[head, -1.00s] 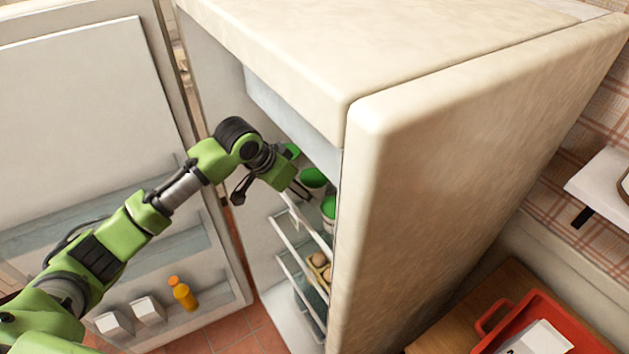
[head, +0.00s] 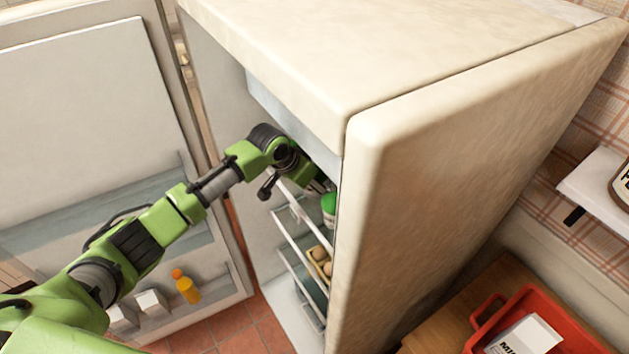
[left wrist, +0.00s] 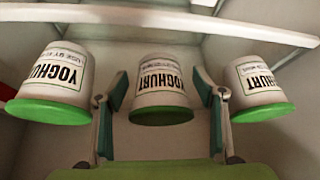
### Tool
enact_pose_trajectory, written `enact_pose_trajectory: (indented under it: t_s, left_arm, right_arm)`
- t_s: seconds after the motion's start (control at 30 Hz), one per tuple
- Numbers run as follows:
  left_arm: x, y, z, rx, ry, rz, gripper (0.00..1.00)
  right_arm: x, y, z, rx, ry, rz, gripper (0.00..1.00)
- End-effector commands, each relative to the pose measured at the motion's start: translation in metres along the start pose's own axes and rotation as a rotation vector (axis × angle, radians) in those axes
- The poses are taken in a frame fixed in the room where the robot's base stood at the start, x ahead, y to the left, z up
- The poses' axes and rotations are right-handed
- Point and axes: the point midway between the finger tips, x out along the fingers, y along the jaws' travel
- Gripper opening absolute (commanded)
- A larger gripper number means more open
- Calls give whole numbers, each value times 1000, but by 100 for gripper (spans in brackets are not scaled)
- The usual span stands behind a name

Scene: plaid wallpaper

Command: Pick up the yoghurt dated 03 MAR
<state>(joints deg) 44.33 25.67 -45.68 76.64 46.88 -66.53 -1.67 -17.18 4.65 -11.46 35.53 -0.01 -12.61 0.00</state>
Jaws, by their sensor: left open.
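Three white yoghurt tubs with green lids show upside down in the left wrist view: one at left (left wrist: 55,85), one in the middle (left wrist: 163,90) and one at right (left wrist: 257,90). Each has a small use-by line, too blurred to read surely. My left gripper (left wrist: 160,98) is open, with one finger on each side of the middle tub; I cannot tell if they touch it. In the head view my left gripper (head: 320,185) reaches into the open fridge (head: 430,170), partly hidden. One tub (head: 329,203) shows beside it. My right gripper is not in view.
A red tray (head: 480,325) stands at bottom right. The fridge's side wall is close to my gripper.

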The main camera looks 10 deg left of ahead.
Motion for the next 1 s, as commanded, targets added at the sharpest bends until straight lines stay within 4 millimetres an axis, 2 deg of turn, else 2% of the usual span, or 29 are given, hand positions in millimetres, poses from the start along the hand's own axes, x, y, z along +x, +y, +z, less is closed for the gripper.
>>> enact_pose_trajectory:
  t_s: [0.03, 0.07, 0.2, 0.23, 0.6, 0.83, 1.0]
  left_arm:
    - [0, 0, 0, 0, 0, 0, 63]
    - [0, 0, 0, 0, 0, 0, 58]
    - [0, 0, 0, 0, 0, 0, 21]
    - [0, 0, 0, -1, 0, 0, 16]
    - [-1, 0, -1, -1, 2, 0, 16]
    - [-4, 0, -3, -1, 4, 0, 16]
    - [-14, -1, 16, -1, 1, 0, 16]
  right_arm:
    - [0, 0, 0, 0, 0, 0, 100]
    - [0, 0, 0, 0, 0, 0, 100]
    - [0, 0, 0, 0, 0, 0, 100]
    - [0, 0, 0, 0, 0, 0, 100]
    - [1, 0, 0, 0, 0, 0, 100]
    - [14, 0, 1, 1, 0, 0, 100]
    - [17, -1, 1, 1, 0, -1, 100]
